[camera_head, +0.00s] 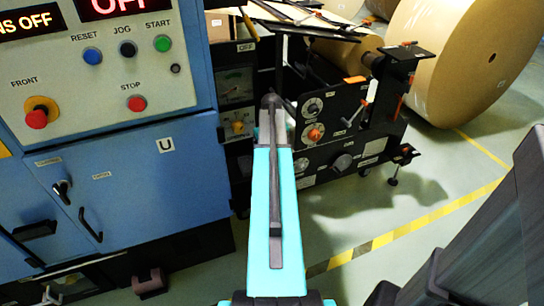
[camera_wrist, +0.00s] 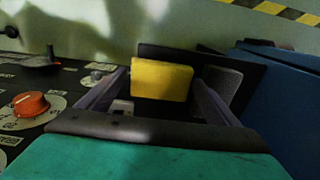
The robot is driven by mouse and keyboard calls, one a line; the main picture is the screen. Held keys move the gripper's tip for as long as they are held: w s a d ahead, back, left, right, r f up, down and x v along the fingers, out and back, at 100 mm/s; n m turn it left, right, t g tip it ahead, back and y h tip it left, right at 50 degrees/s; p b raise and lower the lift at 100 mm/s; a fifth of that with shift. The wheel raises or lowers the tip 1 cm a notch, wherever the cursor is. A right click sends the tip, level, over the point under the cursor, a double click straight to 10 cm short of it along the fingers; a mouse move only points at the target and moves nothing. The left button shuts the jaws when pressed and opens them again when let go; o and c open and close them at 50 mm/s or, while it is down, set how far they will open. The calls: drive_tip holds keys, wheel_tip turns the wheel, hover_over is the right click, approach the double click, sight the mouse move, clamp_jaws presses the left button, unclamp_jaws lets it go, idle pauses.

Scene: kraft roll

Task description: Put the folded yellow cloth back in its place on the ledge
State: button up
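The folded yellow cloth (camera_wrist: 162,80) shows in the wrist view as a small block between the tips of my gripper (camera_wrist: 160,84). Both fingertips meet its sides, and my gripper appears shut on it. A black ledge-like surface (camera_wrist: 250,72) with a raised edge lies behind and beside the cloth. I cannot tell whether the cloth touches it. In the head view my arm reaches forward to the black machine part, and the cloth and fingertips are hidden.
A black control panel with an orange knob (camera_wrist: 30,104) lies left of my gripper, and a blue cabinet face (camera_wrist: 285,95) stands close on the right. In the head view are the blue operator console (camera_head: 120,190), a large kraft roll (camera_head: 460,55) and a yellow-black floor stripe (camera_head: 400,232).

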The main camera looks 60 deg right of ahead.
idle(0.3)
wheel_tip(320, 180, up, 12)
drive_tip(key=p, duration=0.1)
drive_tip(key=shift+r, duration=0.15)
idle(0.5)
idle(0.8)
